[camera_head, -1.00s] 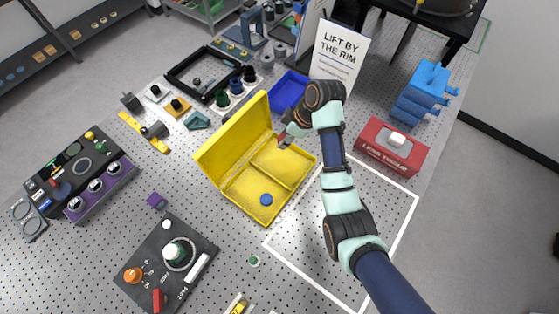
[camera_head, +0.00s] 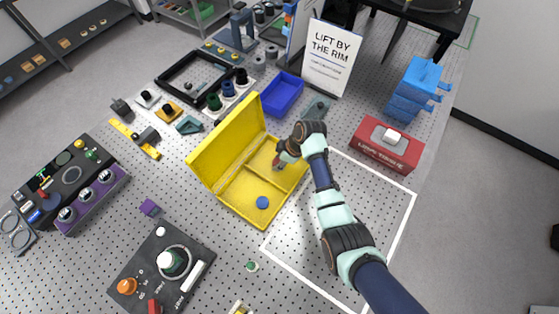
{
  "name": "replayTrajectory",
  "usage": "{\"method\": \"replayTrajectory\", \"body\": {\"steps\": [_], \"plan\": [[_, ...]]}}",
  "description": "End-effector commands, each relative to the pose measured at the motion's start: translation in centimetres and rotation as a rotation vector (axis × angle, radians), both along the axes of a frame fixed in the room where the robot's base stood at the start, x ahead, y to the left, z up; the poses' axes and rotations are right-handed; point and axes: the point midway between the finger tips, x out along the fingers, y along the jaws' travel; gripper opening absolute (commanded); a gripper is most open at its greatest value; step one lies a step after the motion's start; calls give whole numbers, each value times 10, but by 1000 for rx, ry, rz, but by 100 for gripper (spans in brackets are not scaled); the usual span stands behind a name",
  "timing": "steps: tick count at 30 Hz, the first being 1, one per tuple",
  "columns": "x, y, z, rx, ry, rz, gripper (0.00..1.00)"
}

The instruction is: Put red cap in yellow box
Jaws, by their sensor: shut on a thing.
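The yellow box (camera_head: 205,187) stands open near the middle of the table, its lid raised on the far left side. A round blue cap (camera_head: 262,203) lies in its near compartment. My gripper (camera_head: 278,163) points down over the far right compartment of the box. It is shut on a small reddish thing, which looks like the red cap (camera_head: 276,164); the fingers and wrist hide most of it. I cannot tell whether the cap touches the box floor.
A blue tray (camera_head: 283,94) is behind the box, and a sign (camera_head: 331,58) stands beyond. A red lens tissue box (camera_head: 387,145) is at right. A dark control panel (camera_head: 150,262) is in front left.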

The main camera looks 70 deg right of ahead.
Motion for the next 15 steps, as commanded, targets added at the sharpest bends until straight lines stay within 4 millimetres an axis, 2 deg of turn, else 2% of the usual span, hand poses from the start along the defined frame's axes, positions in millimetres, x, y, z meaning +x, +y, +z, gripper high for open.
{"method": "replayTrajectory", "body": {"steps": [5, 6, 10, 15], "plan": [[0, 0, -3, 1, 0, 0, 28], [0, 0, -3, 0, 0, 0, 45], [0, 0, -2, 1, 0, 0, 66], [0, 0, -2, 0, 0, 0, 66]]}}
